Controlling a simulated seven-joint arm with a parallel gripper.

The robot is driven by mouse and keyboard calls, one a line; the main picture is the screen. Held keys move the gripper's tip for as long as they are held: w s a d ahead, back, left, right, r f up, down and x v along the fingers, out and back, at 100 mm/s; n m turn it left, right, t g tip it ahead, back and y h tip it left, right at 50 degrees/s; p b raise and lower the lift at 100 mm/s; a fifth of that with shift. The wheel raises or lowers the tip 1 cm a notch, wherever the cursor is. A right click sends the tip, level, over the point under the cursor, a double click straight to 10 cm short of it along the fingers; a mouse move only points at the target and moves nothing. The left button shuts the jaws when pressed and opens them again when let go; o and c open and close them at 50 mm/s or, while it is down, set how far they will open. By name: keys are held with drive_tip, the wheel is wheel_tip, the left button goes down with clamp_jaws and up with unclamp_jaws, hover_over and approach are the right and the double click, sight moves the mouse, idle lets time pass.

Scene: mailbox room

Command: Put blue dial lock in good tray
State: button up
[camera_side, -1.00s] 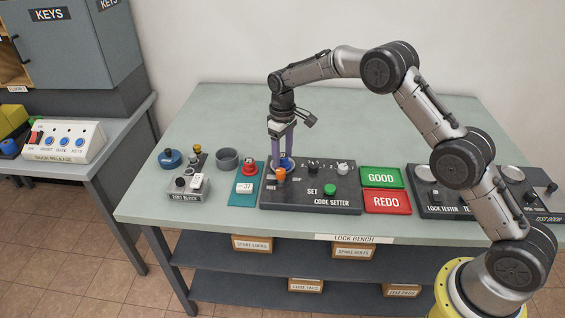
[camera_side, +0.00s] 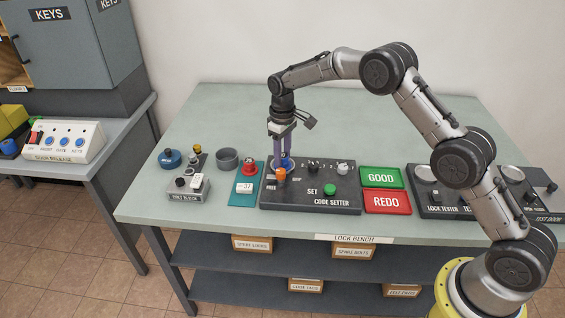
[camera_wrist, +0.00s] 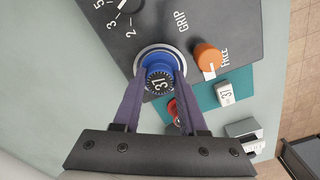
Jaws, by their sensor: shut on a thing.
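The blue dial lock (camera_wrist: 160,72) sits in a round silver seat on the code setter (camera_side: 330,199), with the number 31 on its dark dial. My gripper (camera_side: 282,164) points down over the left part of the code setter. In the wrist view its two purple fingers (camera_wrist: 158,92) are shut on the lock from both sides. In the side view the fingers mostly hide the lock. The green GOOD tray (camera_side: 381,178) lies to the right of the code setter, with nothing visible in it.
The red REDO tray (camera_side: 388,201) lies in front of the GOOD tray. An orange knob (camera_wrist: 207,57) stands close to the lock. A teal mat (camera_side: 243,196) with a red lock (camera_side: 249,167) is to the left. The lock tester (camera_side: 440,198) is farther right. The back bench is clear.

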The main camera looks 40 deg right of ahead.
sight(283, 155)
drive_tip(key=shift+r, duration=0.15)
clamp_jaws()
drive_tip(key=shift+r, duration=2.1)
drive_tip(key=s+d+m, duration=0.1)
drive_tip(key=s+d, duration=0.1)
drive_tip(key=d, duration=0.1)
drive_tip(key=s+d, duration=0.2)
drive_tip(key=d, duration=0.1)
drive_tip(key=s+d+m, duration=0.1)
drive_tip(key=s+d, duration=0.1)
drive_tip(key=d, duration=0.2)
drive_tip(key=shift+m, duration=0.3)
drive_tip(key=shift+s+d+f+m, duration=0.55)
drive_tip(key=shift+s+d+f, duration=0.3)
drive_tip(key=shift+s+d, duration=0.95)
drive_tip(key=shift+s+d+f+m, duration=0.7)
drive_tip(key=shift+s+d, duration=0.5)
drive_tip(key=shift+s, duration=1.15)
drive_tip(key=shift+s+d+f+m, duration=0.45)
drive_tip(key=shift+s+d+f, duration=0.5)
drive_tip(key=shift+s+d, duration=0.85)
drive_tip(key=shift+s+a+f, duration=0.15)
drive_tip(key=shift+f, duration=0.45)
drive_tip(key=shift+s+a+f, duration=0.15)
drive_tip(key=shift+f, duration=0.4)
